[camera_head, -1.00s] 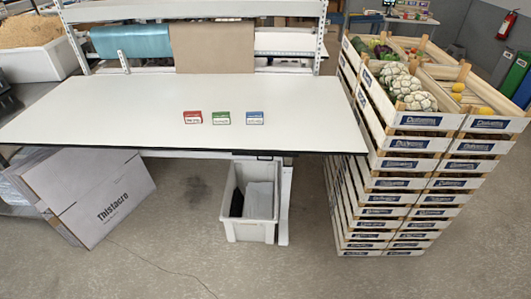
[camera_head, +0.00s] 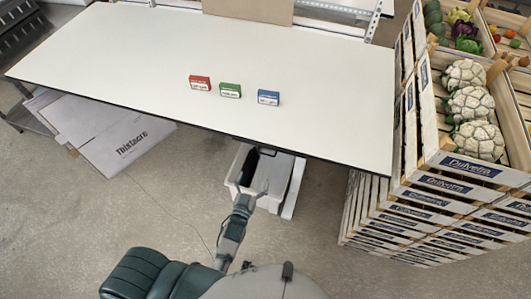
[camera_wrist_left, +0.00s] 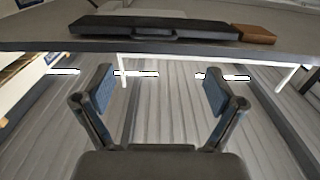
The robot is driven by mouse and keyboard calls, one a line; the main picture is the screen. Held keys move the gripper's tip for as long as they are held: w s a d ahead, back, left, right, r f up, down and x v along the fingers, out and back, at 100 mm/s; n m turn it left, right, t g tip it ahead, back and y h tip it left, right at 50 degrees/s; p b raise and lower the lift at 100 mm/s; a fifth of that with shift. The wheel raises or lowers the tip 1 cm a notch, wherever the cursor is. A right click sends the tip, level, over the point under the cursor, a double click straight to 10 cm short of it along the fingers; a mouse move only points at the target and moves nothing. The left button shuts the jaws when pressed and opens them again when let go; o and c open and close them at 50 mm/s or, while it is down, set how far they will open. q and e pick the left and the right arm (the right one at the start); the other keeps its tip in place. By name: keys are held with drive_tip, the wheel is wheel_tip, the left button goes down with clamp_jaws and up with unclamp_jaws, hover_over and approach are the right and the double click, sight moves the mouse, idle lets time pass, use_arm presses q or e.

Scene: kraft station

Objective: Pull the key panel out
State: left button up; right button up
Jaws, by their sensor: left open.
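In the left wrist view a long flat black panel (camera_wrist_left: 150,30), which may be the key panel, lies against the grey underside of the table, just beyond the table's edge. My left gripper (camera_wrist_left: 158,76) is open and empty, its two blue-padded fingers pointing toward that edge, apart from the panel. In the head view my left gripper (camera_head: 252,188) is below the table's front edge, in front of the white bin. The panel is mostly hidden there by the table top (camera_head: 130,75). My right gripper is not in view.
Red (camera_head: 200,83), green (camera_head: 230,90) and blue (camera_head: 268,97) small boxes stand on the table. A white bin (camera_head: 296,178) is on the floor under it. Stacked vegetable crates (camera_head: 440,185) rise close at the right.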

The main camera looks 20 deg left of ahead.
sight(266, 154)
use_arm(q)
drive_tip(key=w, duration=0.3)
drive_tip(key=w+d, duration=0.1)
drive_tip(key=w, duration=0.3)
drive_tip(key=w+d, duration=0.1)
drive_tip(key=w, duration=0.3)
drive_tip(key=shift+w+r, duration=0.2)
drive_tip(key=shift+r, duration=0.15)
drive_tip(key=shift+w+a+f, duration=0.15)
drive_tip(key=shift+a, duration=0.2)
drive_tip(key=shift+w+a+f, duration=0.1)
drive_tip(key=shift+a+f, duration=0.05)
drive_tip(key=shift+a, duration=0.05)
drive_tip(key=shift+c, duration=1.1)
drive_tip(key=shift+d, duration=0.1)
drive_tip(key=c, duration=0.4)
drive_tip(key=shift+d, duration=0.2)
drive_tip(key=c, duration=0.4)
drive_tip(key=shift+d, duration=0.15)
drive_tip(key=shift+c, duration=1.2)
drive_tip(key=shift+s+r, duration=0.2)
drive_tip(key=shift+s, duration=0.05)
drive_tip(key=shift+c, duration=0.3)
drive_tip(key=shift+r, duration=0.1)
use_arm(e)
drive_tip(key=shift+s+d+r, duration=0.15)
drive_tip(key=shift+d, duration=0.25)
